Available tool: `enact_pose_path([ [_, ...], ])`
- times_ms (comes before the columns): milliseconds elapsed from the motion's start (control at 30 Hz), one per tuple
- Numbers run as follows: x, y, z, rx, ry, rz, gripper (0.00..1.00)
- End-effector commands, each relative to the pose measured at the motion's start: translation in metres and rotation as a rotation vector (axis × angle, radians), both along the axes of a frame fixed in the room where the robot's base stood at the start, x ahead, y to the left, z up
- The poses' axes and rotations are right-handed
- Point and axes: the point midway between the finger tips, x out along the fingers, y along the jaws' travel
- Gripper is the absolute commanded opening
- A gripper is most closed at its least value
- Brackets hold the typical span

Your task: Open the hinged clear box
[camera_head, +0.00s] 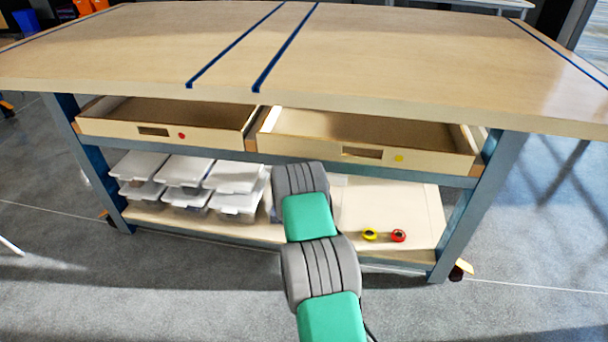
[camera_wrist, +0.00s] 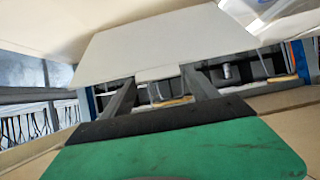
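Several clear boxes with white lids (camera_head: 185,171) are stacked in rows on the lower shelf, left of my arm. Their visible lids look closed. In the wrist view, my gripper (camera_wrist: 160,88) has its two dark fingers spread apart. A pale flat panel (camera_wrist: 150,45) lies just beyond the fingertips; I cannot tell whether it is a box lid or whether the fingers touch it. A small clear part (camera_wrist: 168,91) shows between the fingers. A clear box corner (camera_wrist: 275,14) shows at the upper right. In the head view my gripper is hidden behind my arm at the shelf.
The workbench (camera_head: 400,60) has an open left drawer (camera_head: 205,139) and an open right drawer (camera_head: 320,149) above the shelf. A yellow tape roll (camera_head: 370,235) and a red one (camera_head: 398,236) lie on the shelf (camera_head: 415,205), right of my arm. The right shelf area is mostly clear.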

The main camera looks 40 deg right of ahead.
Motion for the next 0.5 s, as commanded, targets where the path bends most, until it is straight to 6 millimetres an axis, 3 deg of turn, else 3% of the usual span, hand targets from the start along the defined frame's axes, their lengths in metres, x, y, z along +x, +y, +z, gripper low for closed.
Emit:
enact_pose_path([
  [200,-0.0016,0.0001,-0.0028,0.003,0.005,0.0,0.85],
  [500,-0.0041,0.003,-0.0006,0.004,0.007,0.0,0.85],
])
